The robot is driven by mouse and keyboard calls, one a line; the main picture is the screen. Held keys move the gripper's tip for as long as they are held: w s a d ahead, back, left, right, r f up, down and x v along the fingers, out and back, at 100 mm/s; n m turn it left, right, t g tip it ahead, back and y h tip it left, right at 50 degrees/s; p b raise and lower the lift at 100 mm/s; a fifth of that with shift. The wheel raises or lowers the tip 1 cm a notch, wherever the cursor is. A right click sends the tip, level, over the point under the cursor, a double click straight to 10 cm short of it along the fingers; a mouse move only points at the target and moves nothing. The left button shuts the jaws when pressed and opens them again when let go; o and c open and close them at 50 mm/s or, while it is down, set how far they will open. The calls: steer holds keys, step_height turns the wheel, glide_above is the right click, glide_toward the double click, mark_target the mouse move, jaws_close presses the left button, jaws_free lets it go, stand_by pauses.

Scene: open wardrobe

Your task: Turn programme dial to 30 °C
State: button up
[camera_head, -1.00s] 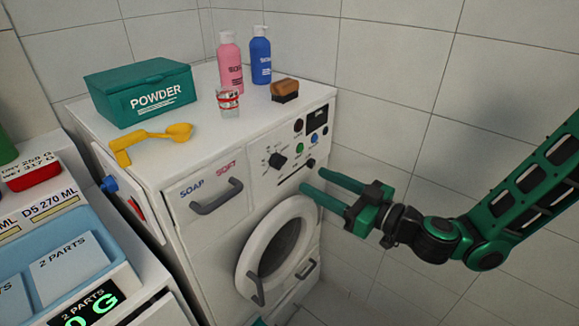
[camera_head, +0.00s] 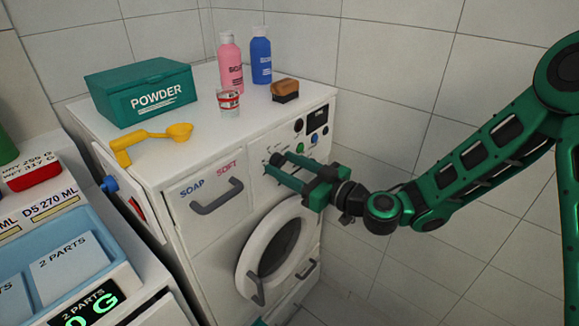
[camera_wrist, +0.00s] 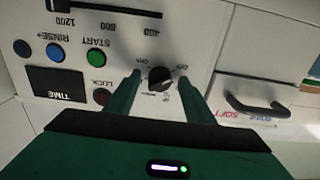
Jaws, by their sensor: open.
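The washing machine (camera_head: 228,230) stands in the middle of the head view. Its black programme dial (camera_wrist: 160,79) shows in the wrist view, upside down, between the two fingertips of my gripper (camera_wrist: 160,85). Printed marks surround the dial, too small to read a temperature. In the head view my gripper (camera_head: 276,168) is open in front of the control panel, its fingers pointing at the dial and partly covering it. I cannot tell whether the fingers touch the dial.
The soap drawer handle (camera_wrist: 255,103) is beside the dial. Start (camera_wrist: 96,57) and Rinse+ (camera_wrist: 54,52) buttons sit on the same panel. A powder box (camera_head: 140,90), yellow scoop (camera_head: 150,140), pink bottle (camera_head: 230,65), blue bottle (camera_head: 261,57) and brush (camera_head: 285,90) stand on top. The door (camera_head: 272,245) is below.

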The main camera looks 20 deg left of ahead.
steer(key=c, duration=1.1)
steer(key=shift+d, duration=0.25)
steer(key=shift+a, duration=0.15)
steer(key=shift+o, duration=0.2)
steer(key=m, duration=0.3)
steer(key=shift+a+r+m, duration=0.1)
steer(key=shift+m, duration=0.3)
steer(key=m, duration=0.5)
steer(key=shift+m, duration=0.4)
